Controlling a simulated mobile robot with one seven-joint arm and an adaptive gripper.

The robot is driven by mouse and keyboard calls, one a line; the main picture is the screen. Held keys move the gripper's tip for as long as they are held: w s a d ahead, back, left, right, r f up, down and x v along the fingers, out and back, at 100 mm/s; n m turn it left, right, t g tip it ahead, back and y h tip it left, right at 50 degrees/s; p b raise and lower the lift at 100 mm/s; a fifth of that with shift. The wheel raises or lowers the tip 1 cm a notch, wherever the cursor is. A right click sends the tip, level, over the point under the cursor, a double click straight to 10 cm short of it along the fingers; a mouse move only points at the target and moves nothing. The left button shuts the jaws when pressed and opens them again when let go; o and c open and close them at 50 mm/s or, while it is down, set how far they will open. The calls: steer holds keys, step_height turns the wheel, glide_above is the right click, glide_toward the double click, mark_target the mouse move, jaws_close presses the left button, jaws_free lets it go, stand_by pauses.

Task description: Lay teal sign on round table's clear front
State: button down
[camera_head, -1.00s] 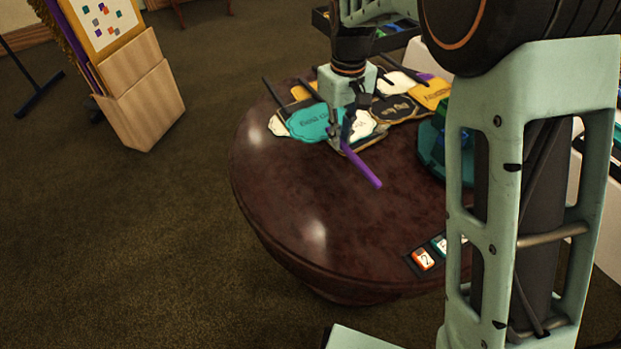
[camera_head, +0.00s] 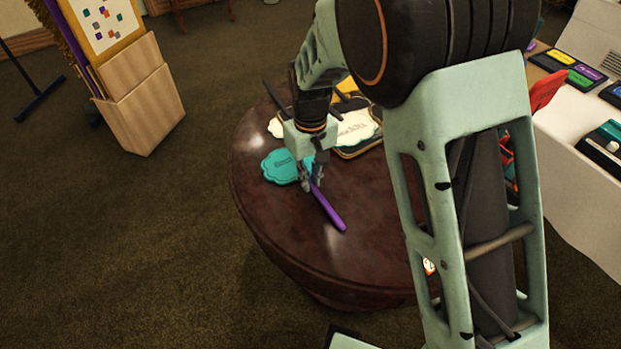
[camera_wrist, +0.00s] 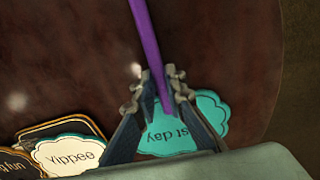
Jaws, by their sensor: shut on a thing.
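The teal sign (camera_head: 283,166) has a scalloped cloud-like board and a purple stick (camera_head: 328,210). My gripper (camera_head: 312,184) is shut on the stick near the board. In the wrist view the stick (camera_wrist: 147,38) runs between the fingertips (camera_wrist: 158,88), and the teal board (camera_wrist: 208,108) with part of the words "st day" shows behind the fingers. The board is low over the round table (camera_head: 275,225); I cannot tell whether it touches. The table is dark, reddish and glossy, and its front part is bare.
Other signs lie at the back of the table, including a white "Yippee" sign (camera_wrist: 68,157) close beside the teal board. A wooden holder (camera_head: 142,105) stands on the floor at the left. A white counter (camera_head: 575,150) is at the right. My arm hides the table's right side.

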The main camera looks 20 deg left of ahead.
steer(key=shift+f, duration=0.1)
steer(key=c, duration=2)
jaws_free()
step_height(320, 180, up, 12)
steer(key=shift+r+p, duration=0.15)
steer(key=shift+p, duration=0.85)
steer(key=shift+d, duration=0.1)
